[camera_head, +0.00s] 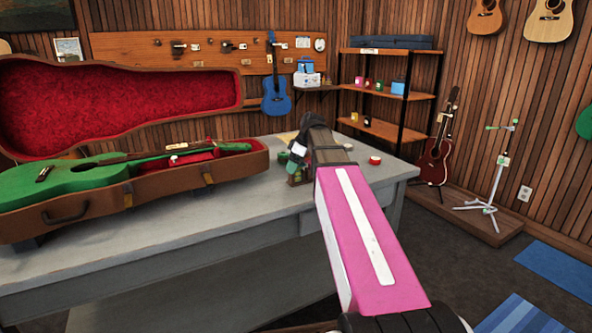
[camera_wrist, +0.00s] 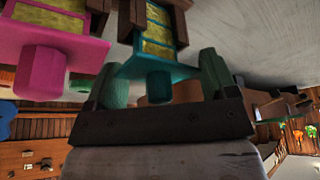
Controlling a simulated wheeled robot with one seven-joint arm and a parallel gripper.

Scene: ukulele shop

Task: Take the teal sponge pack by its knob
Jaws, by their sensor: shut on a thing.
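In the wrist view, the teal sponge pack (camera_wrist: 150,67) has yellow sponge in a teal frame, between brown wooden pieces. Its round teal knob (camera_wrist: 159,86) points toward my gripper (camera_wrist: 162,72). The green fingers of my gripper stand on either side of the knob, shut on the pack; the exact contact is hard to see. In the head view, my gripper (camera_head: 297,152) is low at the workbench's right part, and the teal pack cannot be made out there.
A pink sponge pack with a pink knob (camera_wrist: 44,72) is close on the left in the wrist view. The grey workbench (camera_head: 260,212) carries an open red-lined case (camera_head: 80,212) with a green ukulele (camera_head: 75,182). A small red round thing (camera_head: 375,160) lies right of my arm.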

